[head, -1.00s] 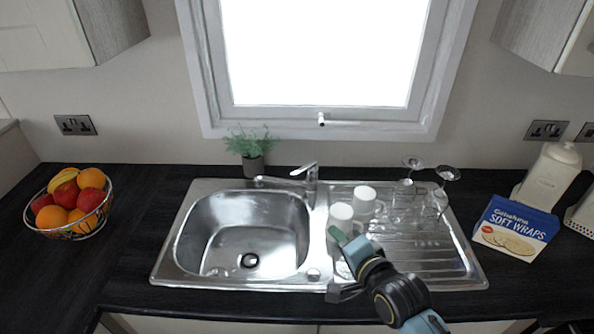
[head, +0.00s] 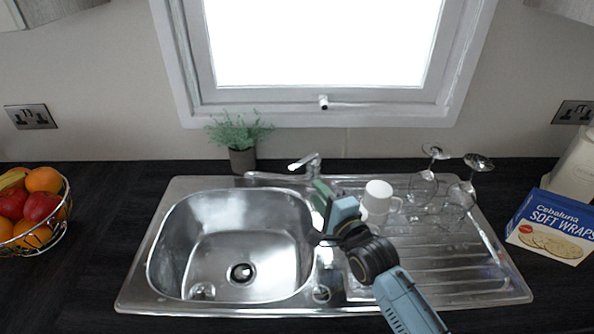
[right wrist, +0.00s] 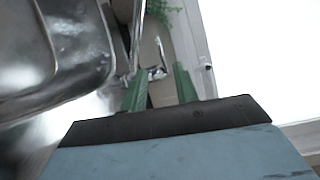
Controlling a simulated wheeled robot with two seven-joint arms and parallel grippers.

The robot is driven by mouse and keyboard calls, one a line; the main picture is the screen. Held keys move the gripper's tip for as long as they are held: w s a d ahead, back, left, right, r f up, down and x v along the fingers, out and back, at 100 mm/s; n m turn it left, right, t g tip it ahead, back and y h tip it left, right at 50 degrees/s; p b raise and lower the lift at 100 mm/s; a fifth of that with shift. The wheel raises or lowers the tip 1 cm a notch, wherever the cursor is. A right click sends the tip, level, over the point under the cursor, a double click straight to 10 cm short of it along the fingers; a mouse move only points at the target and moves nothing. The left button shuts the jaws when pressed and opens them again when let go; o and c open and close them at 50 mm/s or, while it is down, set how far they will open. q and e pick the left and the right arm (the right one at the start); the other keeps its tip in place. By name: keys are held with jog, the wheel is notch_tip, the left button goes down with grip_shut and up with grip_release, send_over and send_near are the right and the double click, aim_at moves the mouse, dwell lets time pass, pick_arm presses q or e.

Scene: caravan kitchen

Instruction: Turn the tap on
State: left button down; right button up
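The chrome tap (head: 313,168) stands at the back rim of the sink, with its spout reaching left over the basin and its lever (head: 299,163) pointing up and left. My right gripper (head: 321,192) is just in front of the tap, over the strip between basin and drainer. In the right wrist view its two green fingers (right wrist: 160,86) are apart with nothing held between them. The tap (right wrist: 157,72) shows beyond the fingertips, near the gap; contact cannot be made out. My left gripper is out of view.
Upturned wine glasses (head: 424,186) stand farther right. A potted plant (head: 242,158) is behind the sink. The basin (head: 215,245) is empty.

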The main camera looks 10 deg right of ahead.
aim_at(297, 169)
jog(key=x, duration=1.1)
jog(key=shift+w+b, duration=0.15)
jog(key=shift+b, duration=0.25)
jog(key=shift+c, duration=0.3)
grip_shut()
